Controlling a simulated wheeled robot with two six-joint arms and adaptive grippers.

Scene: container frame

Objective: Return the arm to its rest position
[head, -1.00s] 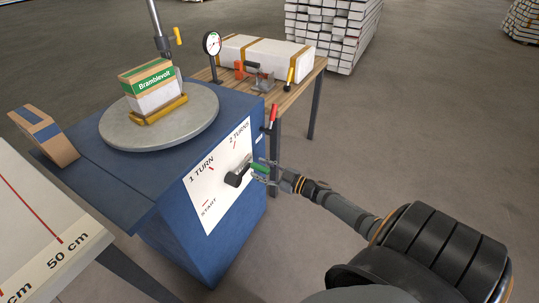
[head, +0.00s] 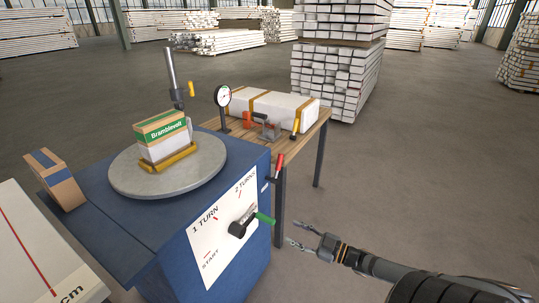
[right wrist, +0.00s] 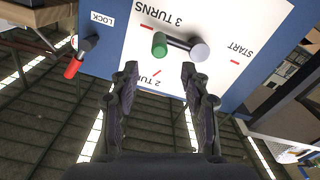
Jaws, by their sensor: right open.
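My right gripper (head: 300,235) is open and empty, a little to the right of the blue cabinet's front panel. In the right wrist view its two fingers (right wrist: 160,75) are spread with nothing between them. The crank's green grip (head: 264,218) stands clear of the fingers, with a gap between. The crank arm (head: 240,228) is mounted on the white dial panel (head: 208,245), marked START, 1 TURN and 2 TURNS; 3 TURNS also shows in the right wrist view. My left gripper is not in view.
A red-handled lever (head: 279,163) marked LOCK sits on the cabinet's side. A wooden bench (head: 305,138) stands behind. The floor to the right is open.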

